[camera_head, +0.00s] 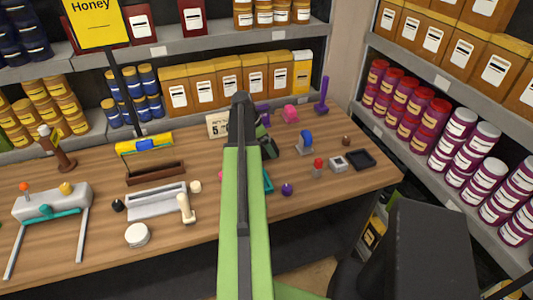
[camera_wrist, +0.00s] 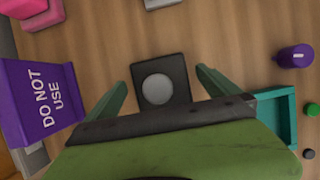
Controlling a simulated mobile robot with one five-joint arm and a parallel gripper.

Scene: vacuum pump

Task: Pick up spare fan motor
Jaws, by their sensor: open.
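A dark square part with a round light-grey disc on top (camera_wrist: 158,90) lies on the wooden table in the wrist view. It looks like the fan motor, but no label shows. My gripper (camera_wrist: 160,80) is open, with one teal finger to the left of this part and one to the right, both apart from it. Nothing is held. How high the fingertips are above the table is hard to tell. In the head view my green arm hides this part and most of the gripper.
A purple "DO NOT USE" sign (camera_wrist: 42,100) stands left of my gripper. A teal tray (camera_wrist: 290,93) and a purple knob (camera_wrist: 293,57) lie to the right. A blue-topped part (camera_head: 305,141) and a black tray (camera_head: 361,159) sit on the table's right. Stocked shelves stand behind.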

